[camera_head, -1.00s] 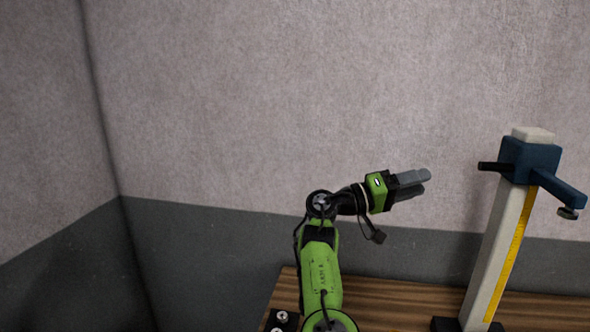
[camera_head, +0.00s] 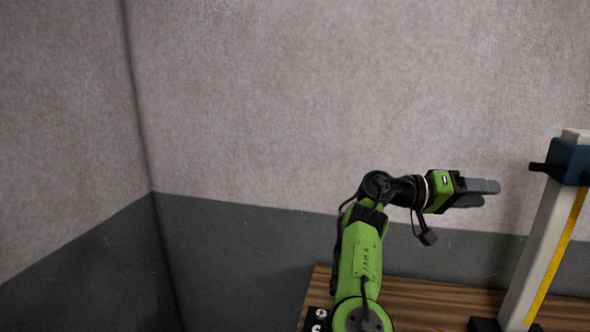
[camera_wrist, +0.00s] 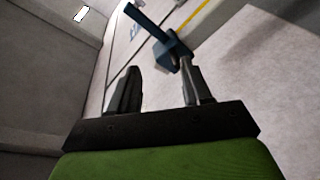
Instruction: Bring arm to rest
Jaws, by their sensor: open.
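My arm is green and black and rises from the lower middle of the head view, bent at the elbow. My gripper (camera_head: 485,190) points right, about level, and is raised above the wooden surface. In the wrist view its two fingers (camera_wrist: 160,90) stand apart with nothing between them, so it is open and empty. The gripper's tips are to the left of a height gauge stand and apart from it in the head view.
A grey upright post (camera_head: 545,250) with a yellow scale stands on the wooden table (camera_head: 420,300) at right. Its blue slide (camera_head: 570,162) also shows beyond the fingers in the wrist view (camera_wrist: 167,54). Walls (camera_head: 280,90) stand behind and left.

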